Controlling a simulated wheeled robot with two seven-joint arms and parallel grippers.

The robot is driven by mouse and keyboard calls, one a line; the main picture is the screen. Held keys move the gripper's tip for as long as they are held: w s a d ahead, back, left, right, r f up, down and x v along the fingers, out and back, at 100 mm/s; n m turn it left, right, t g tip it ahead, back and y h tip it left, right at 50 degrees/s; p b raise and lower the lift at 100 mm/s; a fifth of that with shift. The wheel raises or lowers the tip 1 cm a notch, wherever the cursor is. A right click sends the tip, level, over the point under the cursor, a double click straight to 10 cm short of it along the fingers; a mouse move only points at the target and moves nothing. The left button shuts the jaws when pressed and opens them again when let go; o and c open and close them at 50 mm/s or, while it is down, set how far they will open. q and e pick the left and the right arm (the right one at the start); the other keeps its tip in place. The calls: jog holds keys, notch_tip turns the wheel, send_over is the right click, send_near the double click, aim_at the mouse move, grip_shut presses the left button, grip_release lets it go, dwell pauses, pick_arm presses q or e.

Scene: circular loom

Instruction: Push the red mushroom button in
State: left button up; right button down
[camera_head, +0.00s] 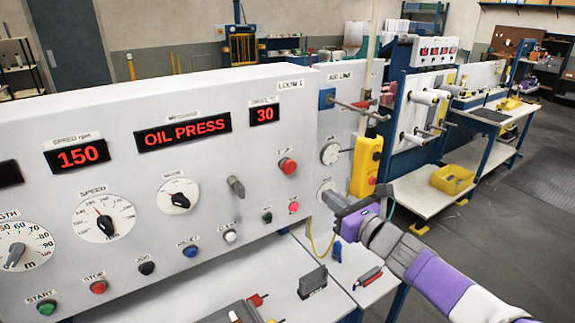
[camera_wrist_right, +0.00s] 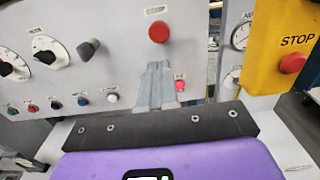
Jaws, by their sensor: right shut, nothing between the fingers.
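The red mushroom button (camera_head: 288,165) stands out from the right part of the pale grey control panel (camera_head: 130,110), under a small label. It also shows in the right wrist view (camera_wrist_right: 159,32), above the fingertips and apart from them. My right gripper (camera_head: 328,198) is shut and empty, lower and to the right of the button in the head view. In the wrist view its grey fingers (camera_wrist_right: 155,72) are together and point towards the panel just below the button. My left gripper is not in view.
A yellow pendant (camera_head: 366,166) with its own red STOP button (camera_wrist_right: 291,63) hangs right of the panel, close to my right gripper. A small lit red button (camera_head: 293,207) sits below the mushroom button. A grey lever knob (camera_head: 236,186) is to its left.

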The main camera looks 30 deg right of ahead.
aim_at(292, 168)
jog(key=w, duration=0.9)
jog(key=w+a+p, duration=0.1)
jog(key=w, duration=0.3)
jog(key=shift+w, duration=0.25)
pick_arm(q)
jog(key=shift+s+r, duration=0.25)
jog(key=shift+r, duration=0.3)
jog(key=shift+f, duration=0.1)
